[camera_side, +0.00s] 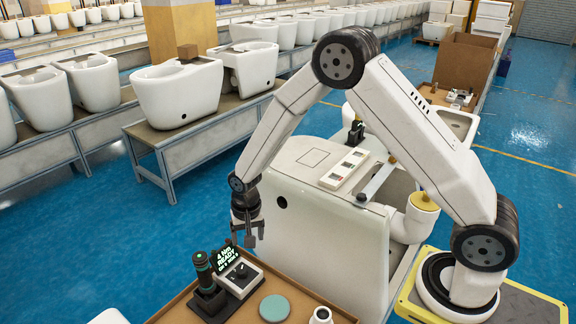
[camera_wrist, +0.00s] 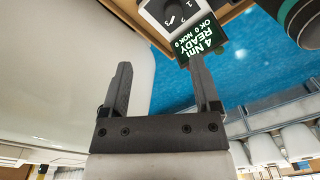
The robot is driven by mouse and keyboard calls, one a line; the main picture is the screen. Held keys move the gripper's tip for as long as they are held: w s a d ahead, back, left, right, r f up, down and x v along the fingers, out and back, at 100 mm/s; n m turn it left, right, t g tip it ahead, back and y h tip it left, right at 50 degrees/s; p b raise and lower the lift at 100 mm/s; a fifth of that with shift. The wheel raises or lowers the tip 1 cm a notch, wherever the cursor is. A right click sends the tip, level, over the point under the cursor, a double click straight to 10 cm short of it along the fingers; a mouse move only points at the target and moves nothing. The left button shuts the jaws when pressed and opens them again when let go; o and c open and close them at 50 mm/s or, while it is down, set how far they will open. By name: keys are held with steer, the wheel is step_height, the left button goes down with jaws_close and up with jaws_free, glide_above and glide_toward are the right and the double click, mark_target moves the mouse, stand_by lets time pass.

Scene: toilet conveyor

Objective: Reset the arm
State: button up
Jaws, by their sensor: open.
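My gripper (camera_side: 247,236) hangs pointing down in the side view, at the left of a white toilet body (camera_side: 318,230) and above the back edge of a wooden tray. In the wrist view my gripper (camera_wrist: 160,68) has its two dark fingers spread apart with nothing between them. My white arm arches over the toilet body from its base at the right. In the wrist view a pale smooth surface (camera_wrist: 60,70) fills the left side, close to the left finger.
The tray (camera_side: 180,312) holds a dark screwdriver (camera_side: 204,272) in a stand, a controller (camera_side: 240,275) with a green "4 Nm READY" display (camera_side: 226,258), and a teal disc (camera_side: 274,308). Benches with several toilets (camera_side: 178,96) stand at left. A cardboard box (camera_side: 464,64) stands behind. Blue floor is clear at left.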

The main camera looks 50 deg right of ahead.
steer(key=s+d+r+n+t, duration=0.1)
steer(key=s+d+r+n, duration=0.1)
steer(key=s+r, duration=0.4)
steer(key=s+d+r+n+t, duration=0.1)
steer(key=s+r+n, duration=0.4)
steer(key=s, duration=0.6)
steer(key=shift+d+r, duration=0.4)
steer(key=shift+r, duration=0.1)
